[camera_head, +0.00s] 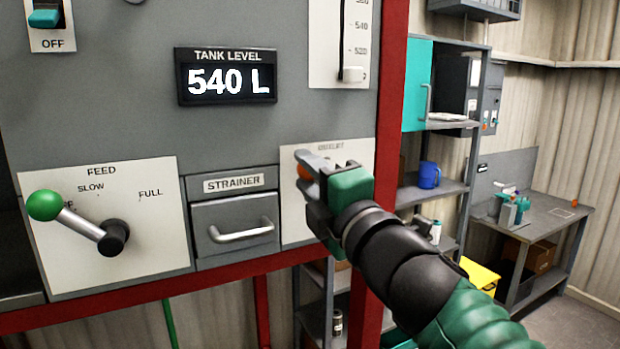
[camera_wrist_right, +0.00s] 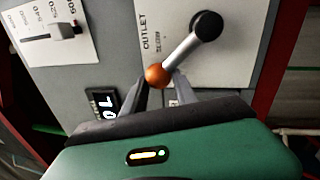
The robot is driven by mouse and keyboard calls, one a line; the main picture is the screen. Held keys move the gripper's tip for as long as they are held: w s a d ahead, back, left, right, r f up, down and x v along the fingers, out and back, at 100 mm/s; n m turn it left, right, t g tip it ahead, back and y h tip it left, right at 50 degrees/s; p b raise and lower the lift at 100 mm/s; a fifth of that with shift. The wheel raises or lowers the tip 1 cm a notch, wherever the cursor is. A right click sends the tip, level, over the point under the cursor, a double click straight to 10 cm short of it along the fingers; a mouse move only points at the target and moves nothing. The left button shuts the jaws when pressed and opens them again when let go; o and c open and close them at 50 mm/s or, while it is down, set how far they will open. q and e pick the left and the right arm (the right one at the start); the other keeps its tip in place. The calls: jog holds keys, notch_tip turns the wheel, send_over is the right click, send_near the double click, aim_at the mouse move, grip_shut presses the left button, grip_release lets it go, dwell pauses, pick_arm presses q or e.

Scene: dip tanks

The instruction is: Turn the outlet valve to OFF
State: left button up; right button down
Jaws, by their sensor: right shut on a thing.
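The outlet valve is a lever on a white OUTLET plate. Its orange ball knob (camera_wrist_right: 155,75) sits between the fingers of my right gripper (camera_wrist_right: 156,84) in the right wrist view. A grey rod (camera_wrist_right: 182,50) joins the knob to a black hub (camera_wrist_right: 207,26). In the head view my right gripper (camera_head: 311,166) covers most of the plate (camera_head: 352,157), with a bit of the orange knob (camera_head: 303,172) showing. The gripper is shut on the knob. The plate's position marks are mostly hidden or too small to read. My left gripper is out of view.
Left of the outlet plate are the STRAINER drawer (camera_head: 237,228) and the FEED lever with a green knob (camera_head: 45,205). A display (camera_head: 226,77) reads 540 L. A red frame post (camera_head: 385,110) stands right of the panel. Shelves and a workbench (camera_head: 560,212) are beyond.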

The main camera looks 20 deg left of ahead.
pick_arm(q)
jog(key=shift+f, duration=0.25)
pick_arm(e)
jog(key=shift+d+f+n, duration=0.1)
jog(key=shift+n, duration=0.4)
jog(key=c, duration=1.3)
grip_release()
jog(key=shift+w, duration=0.1)
jog(key=shift+o, duration=1.3)
jog(key=shift+w, duration=0.1)
jog(key=shift+o, duration=0.5)
jog(key=shift+w+f, duration=0.15)
jog(key=shift+w, duration=0.15)
jog(key=shift+s, duration=0.15)
pick_arm(q)
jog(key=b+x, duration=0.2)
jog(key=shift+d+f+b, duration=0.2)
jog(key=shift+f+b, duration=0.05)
jog(key=shift+b, duration=0.05)
pick_arm(e)
jog(key=v, duration=1.2)
jog(key=shift+w+d, duration=0.25)
jog(key=shift+w, duration=0.1)
